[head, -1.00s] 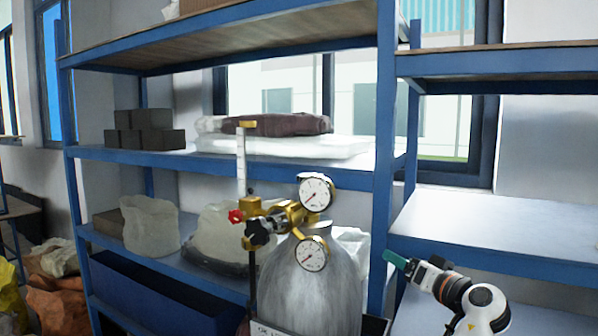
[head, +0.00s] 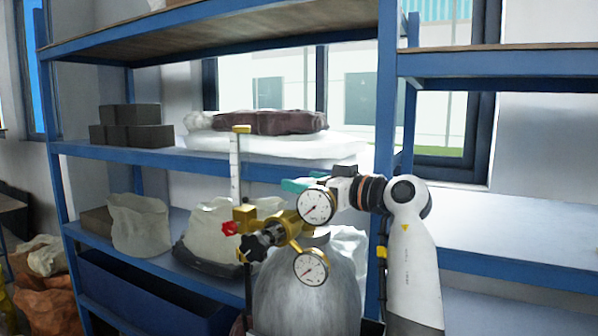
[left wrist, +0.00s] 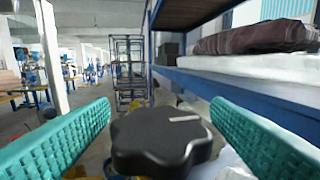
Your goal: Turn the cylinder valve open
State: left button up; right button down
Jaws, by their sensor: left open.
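The grey gas cylinder (head: 310,290) stands in front of the shelf, with a brass valve and regulator (head: 285,225) and two white gauges on top. A black lobed knob (head: 255,248) and a red knob (head: 229,228) stick out at the left of the brass. My left gripper (head: 297,185) has teal fingers pointing left, partly hidden behind the upper gauge. In the left wrist view the left gripper (left wrist: 160,108) is open, with a black lobed knob (left wrist: 160,142) bearing a white mark between and below its fingers. No finger visibly touches it. My right gripper is out of view.
A blue shelf rack (head: 220,162) stands close behind, with dark blocks (head: 130,127), wrapped bundles and pale sacks (head: 140,225). A thin upright post with a scale (head: 236,180) stands left of the regulator. The right shelf (head: 500,215) is bare.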

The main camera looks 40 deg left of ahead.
pick_arm(q)
jog(key=shift+s+a+p, duration=0.1)
jog(key=shift+a+p, duration=0.2)
jog(key=shift+a, duration=0.75)
jog(key=c, duration=1)
jog(key=shift+o, duration=0.2)
